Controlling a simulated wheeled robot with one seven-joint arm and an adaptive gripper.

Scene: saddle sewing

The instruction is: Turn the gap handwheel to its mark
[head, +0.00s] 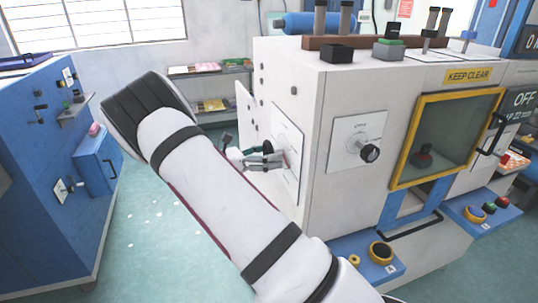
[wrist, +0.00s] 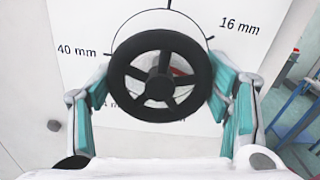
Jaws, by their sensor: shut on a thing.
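The gap handwheel (wrist: 160,42) is a black spoked wheel on a white dial plate (wrist: 90,25). The plate carries a thin arc with ticks, "40 mm" at the left, "16 mm" at the upper right and a label partly hidden below. A bit of red shows between the upper spokes; I cannot tell the wheel's exact setting. My gripper (wrist: 162,98) has its teal-padded fingers on the wheel's left and right sides, shut on its rim. In the head view my gripper (head: 262,158) reaches the plate (head: 288,145) on the machine's left side; the wheel is hard to make out there.
A blue cabinet (head: 40,190) stands at the left. An open white door (head: 245,118) is behind my gripper.

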